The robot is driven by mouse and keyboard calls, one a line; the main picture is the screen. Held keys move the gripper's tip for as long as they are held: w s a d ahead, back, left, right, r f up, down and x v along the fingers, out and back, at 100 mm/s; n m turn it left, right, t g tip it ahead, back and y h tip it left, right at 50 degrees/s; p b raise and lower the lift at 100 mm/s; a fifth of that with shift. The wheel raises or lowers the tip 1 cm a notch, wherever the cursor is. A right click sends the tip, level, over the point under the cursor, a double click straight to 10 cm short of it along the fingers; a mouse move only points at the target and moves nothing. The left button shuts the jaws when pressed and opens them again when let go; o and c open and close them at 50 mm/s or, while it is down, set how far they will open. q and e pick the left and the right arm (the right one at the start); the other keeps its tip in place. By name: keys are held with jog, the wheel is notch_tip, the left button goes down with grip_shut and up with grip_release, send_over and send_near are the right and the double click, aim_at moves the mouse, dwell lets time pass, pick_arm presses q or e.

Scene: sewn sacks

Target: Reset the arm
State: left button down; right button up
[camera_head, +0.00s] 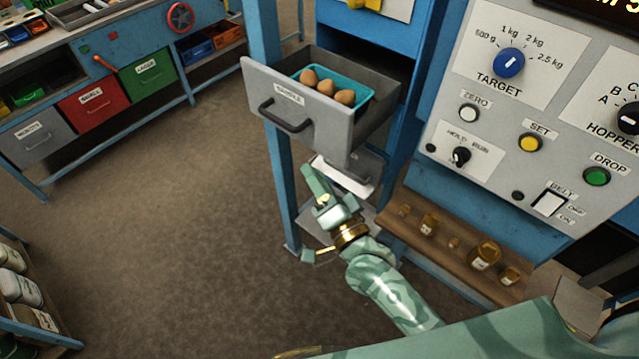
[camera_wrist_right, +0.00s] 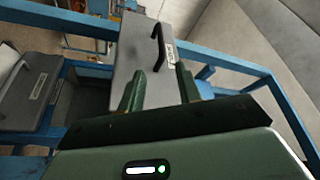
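My right gripper (camera_head: 318,182) is in front of the blue frame, below the open grey drawer (camera_head: 345,133). In the wrist view, the two fingers of my right gripper (camera_wrist_right: 159,72) stand apart with nothing held between them. Beyond them is a grey drawer front (camera_wrist_right: 150,50) with a black handle (camera_wrist_right: 158,47). Whether the fingers touch it cannot be told. The drawer holds a turquoise tray (camera_head: 362,89) with several brown eggs (camera_head: 326,87). My left gripper is not in view.
A control panel (camera_head: 545,95) with knobs and buttons stands at the right. Below it, a brown shelf (camera_head: 400,222) holds small brass-coloured weights (camera_head: 485,255). A blue bench (camera_head: 95,45) with bins is at the back left. Sacks (camera_head: 20,290) sit on a rack at the left. The floor between is clear.

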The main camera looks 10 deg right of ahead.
jog(key=shift+s+d+f, duration=0.1)
jog(key=shift+s+d, duration=0.05)
jog(key=shift+s, duration=0.45)
jog(key=s+d+f+n+g+h+b, duration=0.1)
jog(key=s+d+f+n+g+b, duration=0.2)
jog(key=f, duration=1)
jog(key=s+d+f+n+g+h, duration=0.1)
jog(key=s+f+n+g, duration=0.25)
jog(key=f, duration=0.85)
jog(key=s+d+f+n+g+h+b, duration=0.1)
jog(key=s+d+f+n+g+b, duration=0.25)
jog(key=f, duration=0.95)
jog(key=s+d+f+g+h+b, duration=0.1)
jog(key=s+d+f+g+b, duration=0.2)
jog(key=s+f, duration=0.5)
jog(key=s+d+f+n+g+h+b, duration=0.1)
jog(key=s+d+f+g+b, duration=0.1)
jog(key=s+f, duration=0.6)
jog(key=s+d+f+n+g+h+b, duration=0.1)
jog(key=s+d+f+g+b, duration=0.2)
jog(key=s+f, duration=0.6)
jog(key=s+d+b, duration=0.1)
jog(key=s, duration=0.4)
jog(key=shift+g+b, duration=0.3)
jog(key=shift+b, duration=0.05)
